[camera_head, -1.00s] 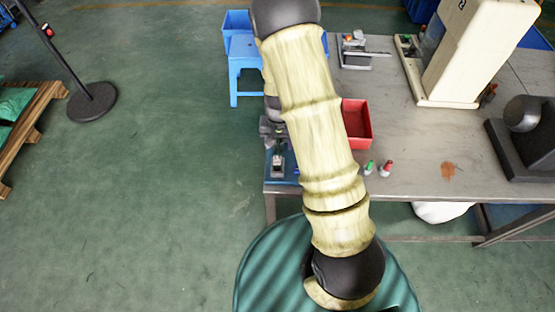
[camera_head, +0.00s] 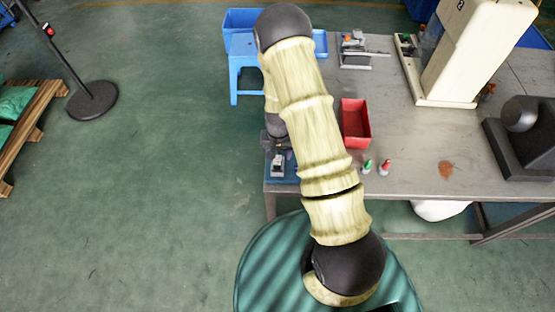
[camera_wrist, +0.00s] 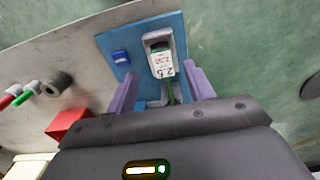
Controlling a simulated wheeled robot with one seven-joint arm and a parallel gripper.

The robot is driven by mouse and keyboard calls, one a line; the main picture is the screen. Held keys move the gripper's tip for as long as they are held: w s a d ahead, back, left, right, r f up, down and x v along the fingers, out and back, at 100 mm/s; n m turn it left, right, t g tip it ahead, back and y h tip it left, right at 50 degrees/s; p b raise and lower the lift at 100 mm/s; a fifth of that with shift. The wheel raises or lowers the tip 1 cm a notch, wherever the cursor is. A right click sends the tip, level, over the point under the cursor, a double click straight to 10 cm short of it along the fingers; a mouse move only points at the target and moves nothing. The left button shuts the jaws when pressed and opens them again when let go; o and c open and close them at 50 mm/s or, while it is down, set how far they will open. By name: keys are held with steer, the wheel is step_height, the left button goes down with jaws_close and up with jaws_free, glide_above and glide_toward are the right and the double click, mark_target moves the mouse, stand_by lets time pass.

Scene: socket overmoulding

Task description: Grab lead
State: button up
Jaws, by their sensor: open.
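In the wrist view a grey holder with a white label marked "2.5" (camera_wrist: 161,58) sits on a blue mat (camera_wrist: 112,42). A thin green lead (camera_wrist: 171,93) runs from the label's lower edge toward my gripper. My gripper (camera_wrist: 160,86) is open, its two purple fingers spread on either side of the lead, with a gap to each; contact is not seen. In the head view the holder (camera_head: 278,165) stands at the left corner of the table, and my gripper there is mostly hidden by my arm.
A small blue block (camera_wrist: 121,57) lies on the mat beside the holder. A blue stool (camera_head: 243,65) stands behind.

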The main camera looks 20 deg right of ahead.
mark_target(277, 160)
steer(key=shift+w+a+f+p, duration=0.1)
steer(key=shift+f+p, duration=0.4)
steer(key=shift+f, duration=0.65)
steer(key=shift+w+a+f+p, duration=0.1)
steer(key=shift+f+p, duration=0.35)
steer(key=shift+f, duration=0.65)
jaws_close()
step_height(277, 160, up, 10)
steer(key=b, duration=0.2)
steer(key=shift+b, duration=0.4)
